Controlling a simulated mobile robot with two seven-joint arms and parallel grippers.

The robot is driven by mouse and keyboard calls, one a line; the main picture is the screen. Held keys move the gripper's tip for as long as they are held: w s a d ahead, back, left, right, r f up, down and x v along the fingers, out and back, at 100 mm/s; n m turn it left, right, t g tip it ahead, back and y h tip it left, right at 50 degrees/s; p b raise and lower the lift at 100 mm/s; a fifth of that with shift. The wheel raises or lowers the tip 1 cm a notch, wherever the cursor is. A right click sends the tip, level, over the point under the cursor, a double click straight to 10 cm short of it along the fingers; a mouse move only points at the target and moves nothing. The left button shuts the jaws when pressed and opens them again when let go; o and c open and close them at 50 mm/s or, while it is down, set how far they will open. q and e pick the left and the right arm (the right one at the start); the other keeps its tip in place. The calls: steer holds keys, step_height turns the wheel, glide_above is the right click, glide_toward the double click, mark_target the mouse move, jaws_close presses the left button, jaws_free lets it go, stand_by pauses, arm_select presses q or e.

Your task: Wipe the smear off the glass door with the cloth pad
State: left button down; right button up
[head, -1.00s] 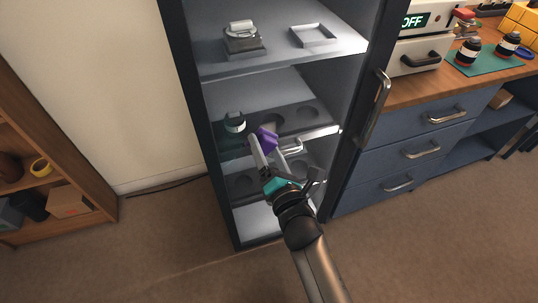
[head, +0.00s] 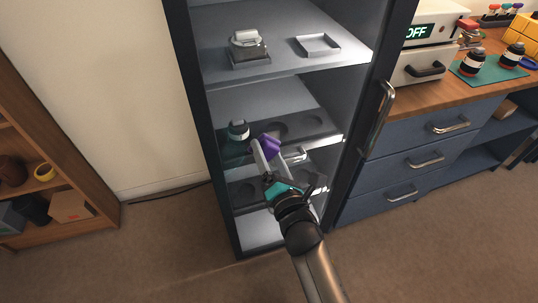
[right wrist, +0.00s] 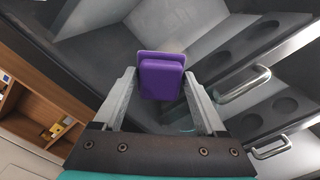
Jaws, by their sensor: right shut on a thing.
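The cloth pad (head: 266,146) is a small purple block. My right gripper (head: 263,153) is shut on it and holds it in front of the cabinet's middle shelf. In the right wrist view the purple pad (right wrist: 162,78) sits between the two grey fingers. The glass door shows mainly by its dark frame and upright metal handle (head: 378,118); its pane is hard to make out. A dark greenish patch (head: 233,153) shows left of the pad and may be the smear. I cannot tell whether the pad touches the glass. My left gripper is not in view.
The cabinet holds a silver-topped piece (head: 249,50) and a shallow tray (head: 318,45) on its upper shelf, and a dark jar (head: 238,131) lower down. A blue drawer unit (head: 415,160) stands right, a wooden shelf (head: 60,165) left. Floor in front is clear.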

mark_target(279, 137)
steer(key=shift+w+a, duration=0.2)
steer(key=shift+w, duration=0.3)
steer(key=shift+d, duration=0.1)
steer(key=d, duration=0.2)
steer(key=w+d, duration=0.1)
steer(key=shift+w+d, duration=0.2)
steer(key=shift+d, duration=0.15)
steer(key=shift+a, duration=0.1)
